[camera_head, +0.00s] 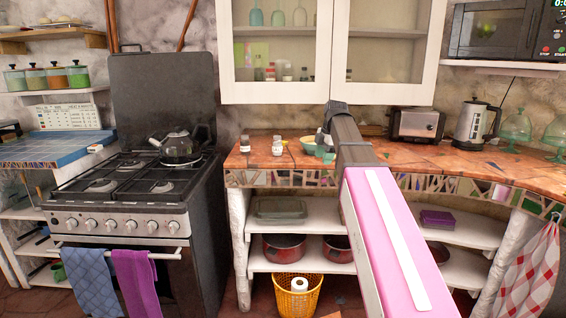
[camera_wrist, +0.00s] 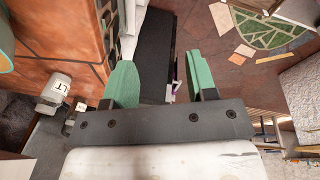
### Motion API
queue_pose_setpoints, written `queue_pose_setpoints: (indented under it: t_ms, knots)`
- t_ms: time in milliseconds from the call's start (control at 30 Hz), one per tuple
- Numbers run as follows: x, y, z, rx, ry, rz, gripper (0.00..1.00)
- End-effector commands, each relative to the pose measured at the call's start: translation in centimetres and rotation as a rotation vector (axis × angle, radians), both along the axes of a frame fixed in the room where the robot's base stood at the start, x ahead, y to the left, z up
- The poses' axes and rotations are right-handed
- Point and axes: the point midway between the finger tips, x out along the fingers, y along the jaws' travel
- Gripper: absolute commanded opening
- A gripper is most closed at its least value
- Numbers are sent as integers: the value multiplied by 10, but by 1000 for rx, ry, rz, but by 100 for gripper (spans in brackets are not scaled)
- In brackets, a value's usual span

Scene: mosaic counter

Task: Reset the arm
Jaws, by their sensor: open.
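My gripper (camera_wrist: 163,78) shows in the wrist view with two green fingers spread apart and nothing held between them. In the head view my pink arm reaches forward to the mosaic counter, and its dark far end is in front of the white wall cabinet. The fingers cannot be made out clearly there. The wrist view shows the tiled counter (camera_wrist: 60,28) at upper left. A white-capped shaker marked "LT" (camera_wrist: 55,88) stands left of the fingers, apart from them.
On the counter (camera_head: 455,158) stand small bottles (camera_head: 278,146), a toaster (camera_head: 416,124) and a kettle (camera_head: 474,122). The wall cabinet (camera_head: 386,50) hangs above. A stove (camera_head: 110,225) with a black kettle (camera_head: 180,146) is at left. Shelves below the counter hold red pots (camera_head: 284,248).

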Motion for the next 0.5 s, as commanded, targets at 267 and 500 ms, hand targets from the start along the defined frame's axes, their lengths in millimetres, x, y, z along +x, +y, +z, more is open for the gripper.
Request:
queue_pose_setpoints:
  t_ms: [267,500]
  knots:
    - [-19,-6,-81,-3,68,-304,52]
    - [-48,-13,-169,-11,133,-679,52]
